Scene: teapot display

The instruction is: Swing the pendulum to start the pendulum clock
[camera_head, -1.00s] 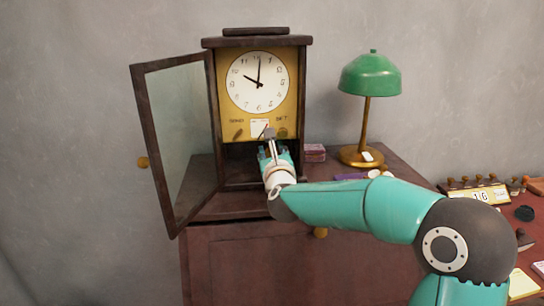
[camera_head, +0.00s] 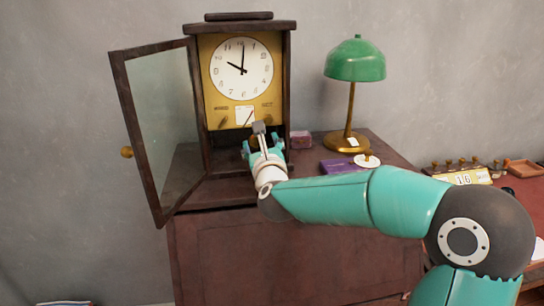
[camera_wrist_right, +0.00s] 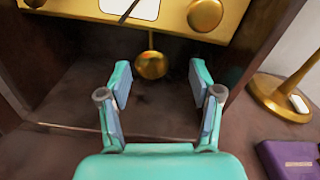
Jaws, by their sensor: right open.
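The pendulum clock (camera_head: 199,120) stands on the brown cabinet with its glass door (camera_head: 165,120) swung open to the left. Its white dial (camera_head: 241,69) reads about ten o'clock. The pendulum's round brass bob (camera_wrist_right: 151,65) hangs on a short rod below the gold panel in the right wrist view. My right gripper (camera_wrist_right: 158,72) is open at the lower clock opening, its fingers spread to either side of the bob in the picture. The bob looks farther in than the fingertips, with no contact visible. In the head view my right gripper (camera_head: 263,145) mostly hides the bob. My left gripper is not in view.
A green lamp (camera_head: 355,62) stands right of the clock on the cabinet (camera_head: 290,250). A purple box (camera_head: 340,166) lies before the lamp, and a small reddish box (camera_head: 300,140) is beside the clock.

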